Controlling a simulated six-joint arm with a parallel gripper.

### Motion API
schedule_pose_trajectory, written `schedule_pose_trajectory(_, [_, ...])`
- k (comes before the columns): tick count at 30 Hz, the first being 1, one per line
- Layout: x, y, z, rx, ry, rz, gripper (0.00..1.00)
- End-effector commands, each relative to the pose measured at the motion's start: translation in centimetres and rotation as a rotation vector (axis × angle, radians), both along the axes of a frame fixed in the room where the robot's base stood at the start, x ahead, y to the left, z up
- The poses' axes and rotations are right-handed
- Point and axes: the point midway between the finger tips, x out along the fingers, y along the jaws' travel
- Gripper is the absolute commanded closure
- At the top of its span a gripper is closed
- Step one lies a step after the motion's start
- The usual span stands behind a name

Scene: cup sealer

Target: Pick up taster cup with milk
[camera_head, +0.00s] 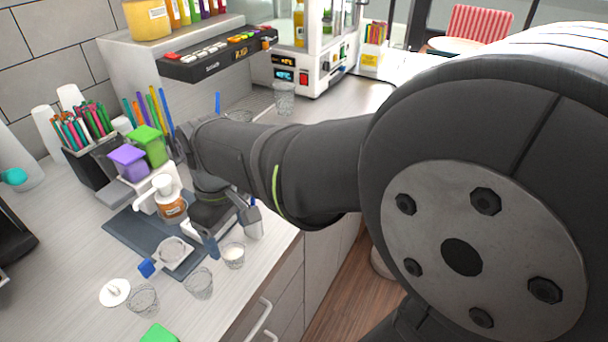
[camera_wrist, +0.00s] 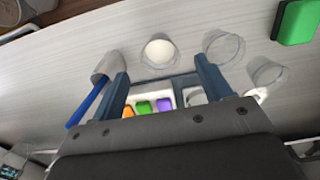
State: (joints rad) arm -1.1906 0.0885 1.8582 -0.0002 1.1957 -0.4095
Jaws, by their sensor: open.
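The taster cup with milk (camera_head: 234,256) is a small clear cup with white liquid, upright near the counter's front edge. In the wrist view the milk cup (camera_wrist: 160,51) is just beyond the fingertips, roughly centred between them. My gripper (camera_head: 231,236) is open and empty, right behind the cup in the head view. Its two blue-grey fingers also show in the wrist view (camera_wrist: 162,70), spread apart. I cannot tell whether a finger touches the cup.
Empty clear cups (camera_head: 199,284) (camera_head: 143,300) stand to the left of the milk cup. Another cup (camera_wrist: 105,66) with a blue stick beside it is close to one finger. A green block (camera_wrist: 297,22) and a white lid (camera_head: 115,291) lie nearby.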

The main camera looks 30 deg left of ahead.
Motion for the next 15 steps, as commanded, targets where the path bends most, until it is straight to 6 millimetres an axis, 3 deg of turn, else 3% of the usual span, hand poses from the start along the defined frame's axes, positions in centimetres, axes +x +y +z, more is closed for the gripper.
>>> schedule_pose_trajectory(7, [0.0,0.1,-1.8,-0.001,0.001,0.0,0.28])
schedule_pose_trajectory(15, [0.0,0.3,-5.6,-0.002,0.001,-0.001,0.28])
